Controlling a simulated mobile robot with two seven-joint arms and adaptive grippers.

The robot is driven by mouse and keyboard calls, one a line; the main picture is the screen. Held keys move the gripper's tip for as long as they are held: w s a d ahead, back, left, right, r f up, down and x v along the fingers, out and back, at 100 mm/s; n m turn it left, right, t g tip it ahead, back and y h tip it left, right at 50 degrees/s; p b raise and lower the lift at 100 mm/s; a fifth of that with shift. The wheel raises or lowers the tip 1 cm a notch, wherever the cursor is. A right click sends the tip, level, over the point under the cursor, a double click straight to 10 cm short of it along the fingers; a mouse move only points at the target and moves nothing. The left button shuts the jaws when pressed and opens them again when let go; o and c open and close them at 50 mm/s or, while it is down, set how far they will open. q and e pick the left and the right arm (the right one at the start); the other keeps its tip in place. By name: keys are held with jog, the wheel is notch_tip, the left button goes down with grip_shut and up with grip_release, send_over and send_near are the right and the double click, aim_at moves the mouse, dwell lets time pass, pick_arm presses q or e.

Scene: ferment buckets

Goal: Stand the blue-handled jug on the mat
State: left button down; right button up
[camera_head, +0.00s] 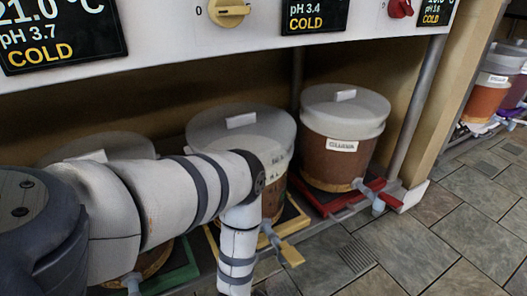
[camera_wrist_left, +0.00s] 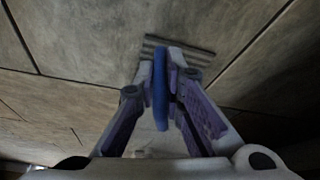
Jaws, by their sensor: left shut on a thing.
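In the left wrist view, my left gripper (camera_wrist_left: 159,76) is shut on the jug's blue handle (camera_wrist_left: 160,98), which stands up between the two fingers. A pale, see-through shape below the handle may be the jug's body, but most of it is hidden by the gripper. In the head view my left arm comes in from the left and bends downward. Its gripper and the jug are out of that view, below the bottom edge. I cannot make out a separate mat in either view. My right gripper is not in view.
Lidded buckets stand under the shelf, one on a red tray (camera_head: 334,204) with a red-handled tap. A yellow-handled tap (camera_head: 289,252) and a green tray (camera_head: 178,268) are near my arm. A post (camera_head: 417,100) stands right. The tiled floor (camera_head: 440,225) in front is open, with drain grates.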

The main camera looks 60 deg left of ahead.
pick_arm(q)
jog(key=c, duration=1.7)
grip_release()
jog(key=shift+f, duration=0.1)
